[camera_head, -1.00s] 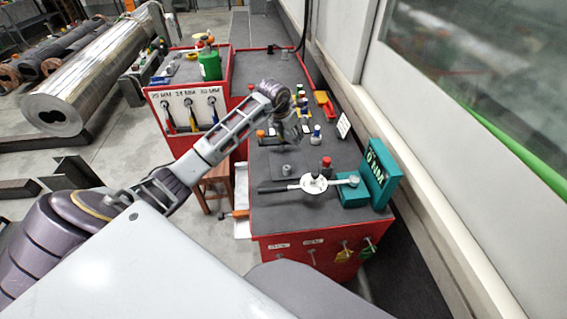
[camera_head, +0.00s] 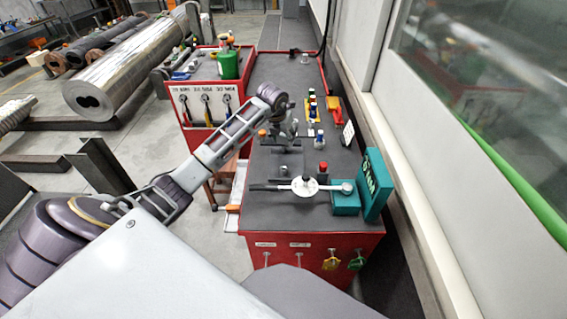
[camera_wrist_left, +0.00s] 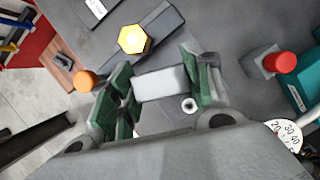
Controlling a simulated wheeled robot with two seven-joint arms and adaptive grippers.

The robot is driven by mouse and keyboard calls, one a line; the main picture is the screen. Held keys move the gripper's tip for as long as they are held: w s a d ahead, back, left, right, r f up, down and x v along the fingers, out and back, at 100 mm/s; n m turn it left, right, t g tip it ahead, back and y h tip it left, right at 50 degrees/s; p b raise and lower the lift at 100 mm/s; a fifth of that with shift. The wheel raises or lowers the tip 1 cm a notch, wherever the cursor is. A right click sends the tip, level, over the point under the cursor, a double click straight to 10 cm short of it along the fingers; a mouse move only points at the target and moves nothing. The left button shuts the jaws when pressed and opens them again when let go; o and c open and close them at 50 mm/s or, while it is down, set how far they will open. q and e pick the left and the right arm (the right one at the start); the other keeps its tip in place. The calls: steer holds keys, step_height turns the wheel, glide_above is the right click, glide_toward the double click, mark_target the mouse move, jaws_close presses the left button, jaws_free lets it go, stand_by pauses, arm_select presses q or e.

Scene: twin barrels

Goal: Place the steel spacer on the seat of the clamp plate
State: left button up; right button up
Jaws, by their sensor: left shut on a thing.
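My left gripper (camera_head: 291,134) hangs over the workbench in the head view, with its fingers small and hard to make out there. In the left wrist view its green-padded fingers (camera_wrist_left: 155,92) are shut on a pale grey block, which I take to be the steel spacer (camera_wrist_left: 160,84). A flat grey plate with a small ring-like stud, probably the clamp plate (camera_wrist_left: 168,120), lies beyond and below the spacer, partly hidden by it and the gripper. I cannot tell the gap between them. The seat is not clearly visible. My right gripper is not in view.
A dial torque wrench (camera_head: 304,187) lies by a teal block (camera_head: 345,203). A red-capped post (camera_head: 323,170) stands near it. In the left wrist view, a yellow hex head (camera_wrist_left: 132,38) sits on a dark bar and an orange knob (camera_wrist_left: 85,80) is at left.

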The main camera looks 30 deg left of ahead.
arm_select(q)
glide_above(285, 159)
steer(key=s, duration=0.1)
steer(key=shift+s+d+f, duration=0.1)
steer(key=shift+f, duration=1.45)
steer(key=shift+s+d+f, duration=0.1)
steer(key=shift+f, duration=1.4)
steer(key=shift+a, duration=0.1)
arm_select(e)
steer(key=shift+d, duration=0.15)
arm_select(q)
steer(key=shift+f, duration=2)
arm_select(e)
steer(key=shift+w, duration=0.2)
